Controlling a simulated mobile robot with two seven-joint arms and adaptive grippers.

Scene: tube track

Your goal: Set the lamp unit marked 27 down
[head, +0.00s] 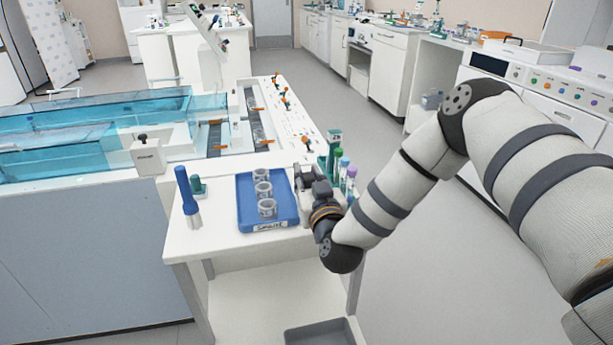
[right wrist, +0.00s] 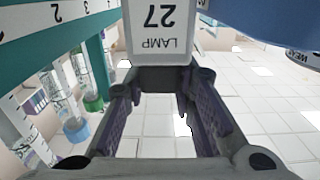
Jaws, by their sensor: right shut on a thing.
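The lamp unit marked 27 (right wrist: 163,28) is a white block with black lettering that reads upside down at the top middle of the right wrist view. My right gripper (right wrist: 163,92) has its fingers on either side of the unit's near end and is shut on it. In the head view my right gripper (head: 312,182) is low over the white bench, between the blue tray and the tube rack. There the unit is mostly hidden by the gripper, and I cannot tell whether it touches the bench. My left gripper is not in view.
The blue tray (head: 246,219) holds three clear cups. A teal rack (right wrist: 25,62) with several capped tubes stands close on the other side. A blue-topped device (head: 187,190) stands at the bench's left. Bare bench (head: 215,235) lies left of the tray. Behind is a tube track (head: 292,125).

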